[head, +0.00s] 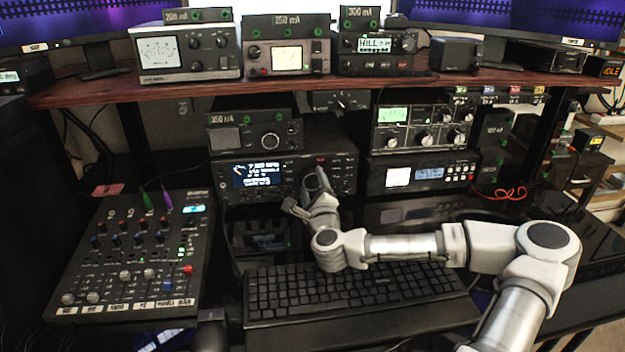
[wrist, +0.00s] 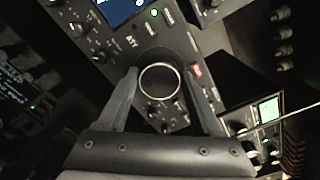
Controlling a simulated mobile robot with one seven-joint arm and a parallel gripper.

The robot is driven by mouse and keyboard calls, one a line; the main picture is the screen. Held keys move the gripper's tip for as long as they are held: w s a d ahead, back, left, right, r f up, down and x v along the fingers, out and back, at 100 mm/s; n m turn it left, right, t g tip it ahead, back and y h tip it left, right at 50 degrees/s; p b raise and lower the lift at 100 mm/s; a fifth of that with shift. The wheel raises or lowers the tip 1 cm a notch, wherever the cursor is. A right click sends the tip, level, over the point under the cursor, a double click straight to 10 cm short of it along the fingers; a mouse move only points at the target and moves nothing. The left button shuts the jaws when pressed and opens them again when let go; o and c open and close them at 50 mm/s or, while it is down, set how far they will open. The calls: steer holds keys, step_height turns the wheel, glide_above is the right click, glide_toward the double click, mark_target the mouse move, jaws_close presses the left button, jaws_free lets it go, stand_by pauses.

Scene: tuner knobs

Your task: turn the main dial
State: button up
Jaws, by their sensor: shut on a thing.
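The main dial is a round dark knob with a pale ring (wrist: 160,81), in the middle of the wrist view, on the front panel of a black radio (head: 262,174) with a blue screen. My gripper (wrist: 160,82) has one finger on each side of the dial and is shut on it. In the head view my gripper (head: 311,190) reaches the right part of the radio's front and hides most of the dial. The radio's blue screen (wrist: 120,10) also shows at the top of the wrist view.
A black keyboard (head: 345,290) lies below my arm. A mixer (head: 135,250) with many knobs stands at the left. Another radio (head: 422,173) and a meter unit (head: 420,130) sit to the right. A wooden shelf (head: 110,92) with more units runs above.

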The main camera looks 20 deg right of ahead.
steer(key=n+p, duration=0.1)
steer(key=n, duration=0.2)
steer(key=shift+r+n+p, duration=0.15)
steer(key=shift+n+p, duration=0.15)
steer(key=shift+p, duration=0.1)
steer(key=shift+n+p, duration=0.45)
steer(key=shift+n, duration=1.35)
steer(key=o, duration=1.4)
steer(key=shift+f, duration=0.2)
steer(key=shift+s, duration=0.1)
